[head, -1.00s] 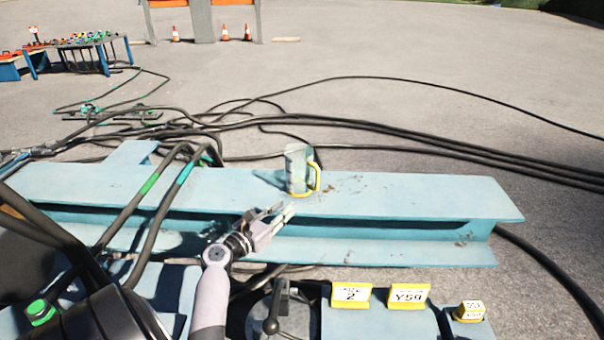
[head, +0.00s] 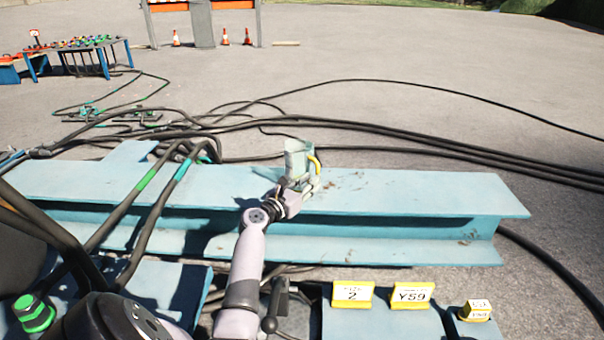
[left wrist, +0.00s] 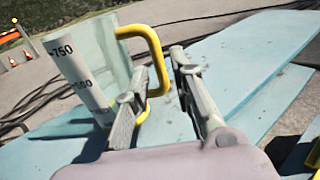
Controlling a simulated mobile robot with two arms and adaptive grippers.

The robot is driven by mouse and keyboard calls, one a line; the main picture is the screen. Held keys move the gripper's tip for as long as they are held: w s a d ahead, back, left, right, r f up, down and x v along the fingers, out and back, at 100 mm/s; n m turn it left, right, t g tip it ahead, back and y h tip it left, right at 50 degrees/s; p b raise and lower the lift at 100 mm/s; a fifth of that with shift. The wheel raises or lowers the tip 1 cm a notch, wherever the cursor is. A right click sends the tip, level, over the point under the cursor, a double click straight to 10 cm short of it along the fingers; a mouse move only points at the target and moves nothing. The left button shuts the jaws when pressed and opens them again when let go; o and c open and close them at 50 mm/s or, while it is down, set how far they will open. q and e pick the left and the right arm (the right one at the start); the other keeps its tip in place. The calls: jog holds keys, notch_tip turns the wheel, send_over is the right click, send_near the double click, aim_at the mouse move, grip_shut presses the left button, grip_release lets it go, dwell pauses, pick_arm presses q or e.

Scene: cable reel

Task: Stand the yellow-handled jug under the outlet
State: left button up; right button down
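The clear jug (head: 296,158) with its yellow handle (head: 315,163) stands upright on the pale blue steel beam (head: 420,190). My left gripper (head: 306,184) is at the handle side of the jug, in front of its lower part. In the left wrist view, the jug (left wrist: 88,65) shows printed volume marks, and its handle (left wrist: 156,62) reaches between the two spread fingers of the gripper (left wrist: 160,68). The left finger hides part of the lower handle; contact cannot be told. I cannot make out the outlet. My right gripper is not in view.
Thick dark hoses (head: 145,190) cross the beam left of the jug. More cables (head: 420,140) lie on the ground behind. Yellow label blocks (head: 411,295) stand in front at the right. The beam's top right of the jug is clear.

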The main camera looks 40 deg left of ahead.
aim_at(317, 172)
pick_arm(q)
jog(key=w, duration=0.1)
jog(key=w+b, duration=0.1)
jog(key=w, duration=0.1)
jog(key=w+b, duration=0.1)
jog(key=w, duration=0.1)
jog(key=shift+a+r, duration=0.35)
jog(key=shift+a, duration=0.05)
jog(key=shift+r, duration=0.1)
jog(key=shift+c, duration=0.2)
grip_shut()
